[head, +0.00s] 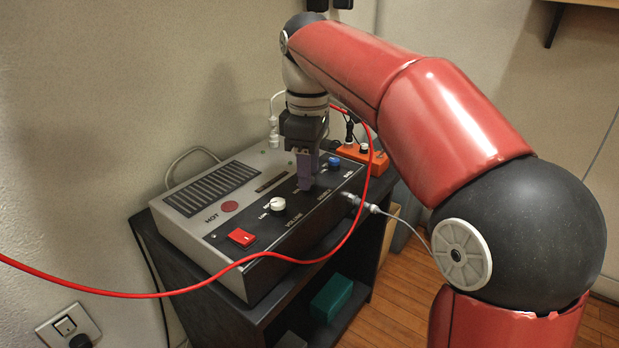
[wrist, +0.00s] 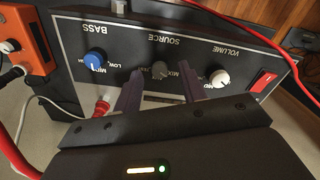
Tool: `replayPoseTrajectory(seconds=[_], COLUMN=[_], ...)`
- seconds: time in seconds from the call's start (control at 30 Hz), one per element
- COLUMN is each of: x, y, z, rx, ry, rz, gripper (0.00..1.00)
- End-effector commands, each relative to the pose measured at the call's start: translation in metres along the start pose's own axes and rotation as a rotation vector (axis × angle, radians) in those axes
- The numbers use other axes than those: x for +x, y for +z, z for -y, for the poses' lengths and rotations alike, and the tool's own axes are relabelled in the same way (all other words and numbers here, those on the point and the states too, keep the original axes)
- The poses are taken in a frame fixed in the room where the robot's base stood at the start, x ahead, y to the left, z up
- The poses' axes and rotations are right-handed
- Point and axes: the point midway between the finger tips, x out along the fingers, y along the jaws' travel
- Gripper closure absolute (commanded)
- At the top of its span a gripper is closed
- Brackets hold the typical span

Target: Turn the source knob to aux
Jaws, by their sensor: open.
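The source knob (wrist: 160,70) is small and dark grey, below the word SOURCE on the panel, which appears upside down in the wrist view. I cannot read clearly which mark it points at. My gripper (wrist: 159,76) is open, with one purple finger on each side of the knob. A gap shows between the knob and each finger; contact is not visible. In the head view my gripper (head: 306,182) points down at the middle of the grey and black device's front panel (head: 252,218), and its fingers hide the source knob.
The blue bass knob (wrist: 95,60) and white volume knob (wrist: 218,77) flank the source knob. A red switch (head: 241,237) lies farther left. A red cable (head: 290,259) crosses before the panel. A grey-white plug (head: 352,199) sticks out in front. An orange box (head: 362,157) stands behind right.

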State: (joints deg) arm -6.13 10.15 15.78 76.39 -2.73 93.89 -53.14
Motion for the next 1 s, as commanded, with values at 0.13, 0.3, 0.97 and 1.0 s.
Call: replayPoseTrajectory(seconds=[0.13, 0.3, 0.97, 1.0], x=[0.0113, 0.0125, 0.0115, 0.0113], y=[0.0004, 0.0004, 0.0003, 0.0003], z=[0.0, -0.0001, 0.0, 0.0], rx=[0.001, 0.001, 0.014, 0.023], ry=[0.001, 0.001, 0.0, 0.0], rz=[0.0, 0.0, 0.0, 0.0], gripper=[0.59, 0.59, 1.0, 1.0])
